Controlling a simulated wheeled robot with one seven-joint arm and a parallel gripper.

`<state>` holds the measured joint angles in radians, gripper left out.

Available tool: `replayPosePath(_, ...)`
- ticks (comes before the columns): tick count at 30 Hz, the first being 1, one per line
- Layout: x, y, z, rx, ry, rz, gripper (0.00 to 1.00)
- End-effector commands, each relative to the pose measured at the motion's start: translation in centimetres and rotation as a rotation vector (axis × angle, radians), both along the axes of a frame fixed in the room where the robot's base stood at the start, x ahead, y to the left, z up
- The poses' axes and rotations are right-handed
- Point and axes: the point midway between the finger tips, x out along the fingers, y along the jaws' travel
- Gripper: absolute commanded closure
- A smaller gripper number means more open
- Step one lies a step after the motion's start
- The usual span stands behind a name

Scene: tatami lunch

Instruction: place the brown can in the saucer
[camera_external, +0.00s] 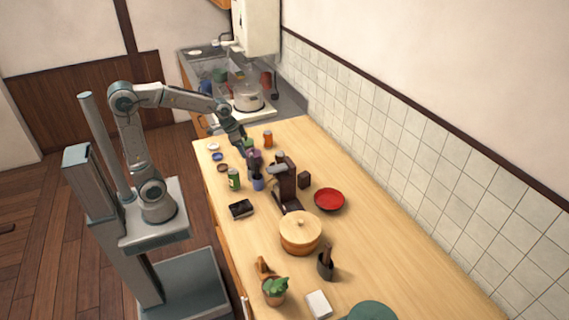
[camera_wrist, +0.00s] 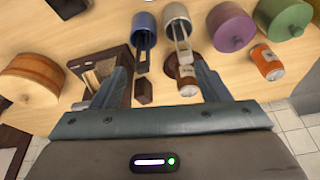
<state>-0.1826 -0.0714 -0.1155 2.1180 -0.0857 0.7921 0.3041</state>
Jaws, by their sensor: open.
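The brown can (camera_wrist: 187,82) shows in the wrist view, by the inner side of my right finger. A shallow red dish (camera_external: 329,200) lies to the right of the dark brown grinder (camera_external: 287,182). Small dishes, one white (camera_external: 213,146), one blue (camera_external: 217,156) and one dark (camera_external: 222,168), lie at the table's left edge. I cannot tell which dish is the saucer.
A blue mug (camera_wrist: 146,38), a grey mug (camera_wrist: 177,30), a purple-lidded pot (camera_wrist: 228,28) and an orange can (camera_wrist: 268,62) crowd round my gripper. A small brown block (camera_wrist: 142,92) is near the left finger. A wooden tub (camera_external: 301,232) stands nearer the camera.

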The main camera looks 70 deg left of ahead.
Motion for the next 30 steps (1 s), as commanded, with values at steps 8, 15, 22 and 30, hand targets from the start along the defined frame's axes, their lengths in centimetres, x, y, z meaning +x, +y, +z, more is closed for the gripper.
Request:
replayPosePath(8, -11.6, -1.2, -0.2, -0.003, 0.031, 0.119, 0.31)
replayPosePath(15, -16.5, -1.4, -1.4, -0.018, 0.049, 0.176, 0.31)
replayPosePath(22, -17.0, -1.4, -1.6, -0.020, 0.051, 0.183, 0.31)
replayPosePath(30, -17.0, -1.4, -1.6, -0.018, 0.051, 0.182, 0.31)
